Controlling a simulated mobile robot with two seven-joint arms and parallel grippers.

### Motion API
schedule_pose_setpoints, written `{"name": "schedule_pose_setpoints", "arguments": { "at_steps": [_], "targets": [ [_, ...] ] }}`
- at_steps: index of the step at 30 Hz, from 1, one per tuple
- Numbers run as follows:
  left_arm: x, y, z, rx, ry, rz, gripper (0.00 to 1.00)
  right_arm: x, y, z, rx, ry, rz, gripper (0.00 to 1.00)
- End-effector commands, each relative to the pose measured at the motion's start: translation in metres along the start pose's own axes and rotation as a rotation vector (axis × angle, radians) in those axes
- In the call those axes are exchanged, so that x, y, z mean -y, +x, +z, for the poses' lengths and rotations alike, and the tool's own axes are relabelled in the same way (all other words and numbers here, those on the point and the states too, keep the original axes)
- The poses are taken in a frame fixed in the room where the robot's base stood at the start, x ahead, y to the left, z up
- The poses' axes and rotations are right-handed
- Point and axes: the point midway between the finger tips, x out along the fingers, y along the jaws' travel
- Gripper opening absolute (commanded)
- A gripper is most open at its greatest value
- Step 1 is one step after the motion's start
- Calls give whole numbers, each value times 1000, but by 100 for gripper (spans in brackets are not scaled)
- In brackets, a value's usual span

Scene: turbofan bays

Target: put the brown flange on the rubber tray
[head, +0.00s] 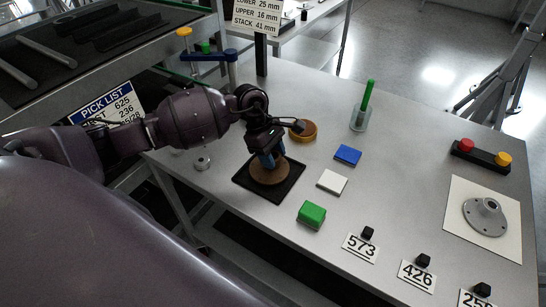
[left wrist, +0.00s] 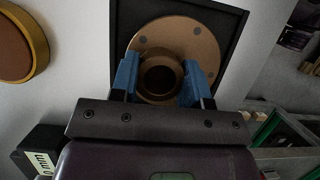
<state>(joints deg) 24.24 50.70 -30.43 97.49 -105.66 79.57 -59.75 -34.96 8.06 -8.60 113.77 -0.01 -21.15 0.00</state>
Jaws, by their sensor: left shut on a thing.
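The brown flange (head: 270,175) is a round disc with a raised hub and bolt holes. It lies flat over the middle of the black square rubber tray (head: 242,182), inside its rim. My left gripper (head: 267,160) is above it, pointing down, its blue fingers shut on the flange's hub. In the left wrist view, the fingers (left wrist: 160,82) stand on both sides of the hub of the flange (left wrist: 180,38), with the tray (left wrist: 228,22) behind it. I cannot tell whether the flange rests on the tray or hangs just above it. My right gripper is not in view.
A round orange-brown dish (head: 304,132) stands behind the tray. A blue block (head: 348,155), a white block (head: 332,181) and a green block (head: 311,215) lie to its right. A grey flange (head: 486,215) lies on a white sheet at the far right.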

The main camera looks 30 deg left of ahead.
Motion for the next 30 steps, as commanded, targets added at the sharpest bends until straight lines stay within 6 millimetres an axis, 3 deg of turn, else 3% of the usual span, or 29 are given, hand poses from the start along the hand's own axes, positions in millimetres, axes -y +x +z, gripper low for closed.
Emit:
{"name": "schedule_pose_setpoints", "arguments": {
  "at_steps": [15,16,20,21,30],
  "targets": [
    [-1,11,-5,0,1,3,0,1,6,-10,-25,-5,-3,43],
    [0,12,-5,-1,1,1,44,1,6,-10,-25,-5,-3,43],
    [0,12,-5,-1,1,1,64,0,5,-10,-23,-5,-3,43],
    [0,12,-5,-1,1,1,68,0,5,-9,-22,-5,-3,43],
    [0,10,-4,0,0,1,68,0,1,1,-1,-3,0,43]
  ]
}}
